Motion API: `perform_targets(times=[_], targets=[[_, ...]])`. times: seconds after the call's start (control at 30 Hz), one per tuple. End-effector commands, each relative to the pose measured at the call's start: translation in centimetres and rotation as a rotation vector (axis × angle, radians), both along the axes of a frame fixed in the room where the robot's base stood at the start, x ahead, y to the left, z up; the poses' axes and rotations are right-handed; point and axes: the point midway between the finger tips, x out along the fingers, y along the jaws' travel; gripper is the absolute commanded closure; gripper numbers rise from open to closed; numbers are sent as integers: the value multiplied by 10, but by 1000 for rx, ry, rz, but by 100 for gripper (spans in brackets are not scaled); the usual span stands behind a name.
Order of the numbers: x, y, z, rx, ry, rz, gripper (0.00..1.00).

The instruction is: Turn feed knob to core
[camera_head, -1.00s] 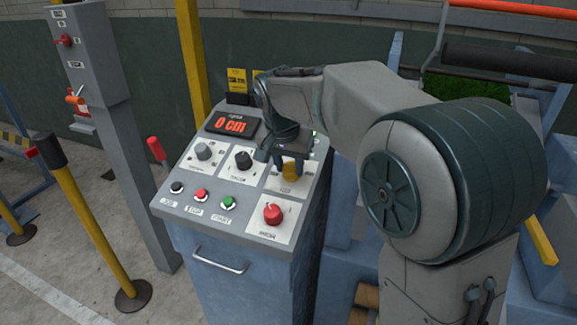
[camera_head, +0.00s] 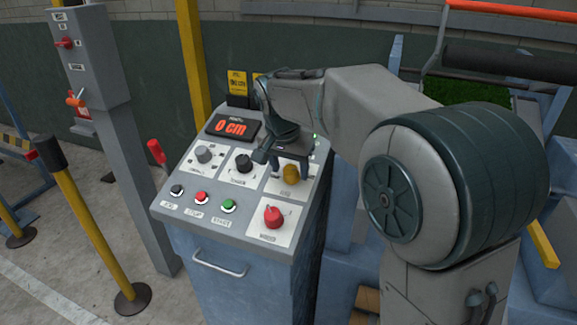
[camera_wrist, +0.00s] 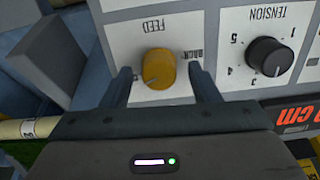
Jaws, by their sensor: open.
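The yellow feed knob (camera_head: 291,174) is at the right of the sloped control panel. In the wrist view the knob (camera_wrist: 158,66) sits under the upside-down word FEED. A pale pointer mark on it faces the picture's lower left. The upside-down word BACK shows to its right; I cannot read a core label. My gripper (camera_head: 289,163) is over the knob. In the wrist view my gripper (camera_wrist: 159,73) is open, with one finger on each side of the knob and gaps between.
The black tension knob (camera_wrist: 269,57) is close beside the right finger. A red knob (camera_head: 272,216) is nearer the panel's front edge. Black, red and green (camera_head: 229,206) buttons line the left front. The display (camera_head: 232,127) reads 0 cm. A yellow-black post (camera_head: 95,220) stands left.

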Motion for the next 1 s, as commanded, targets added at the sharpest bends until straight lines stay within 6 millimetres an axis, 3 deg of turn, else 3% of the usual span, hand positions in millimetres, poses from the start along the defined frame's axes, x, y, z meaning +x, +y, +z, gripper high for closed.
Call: perform_targets(times=[0.13, 0.27, 0.7, 1.0], targets=[[-1, 1, 4, 0, 0, 0, 45], [-6, 2, 22, 1, -2, 1, 45], [-31, 11, 112, 1, -3, 1, 45], [-38, 14, 132, 0, -1, 0, 45]])
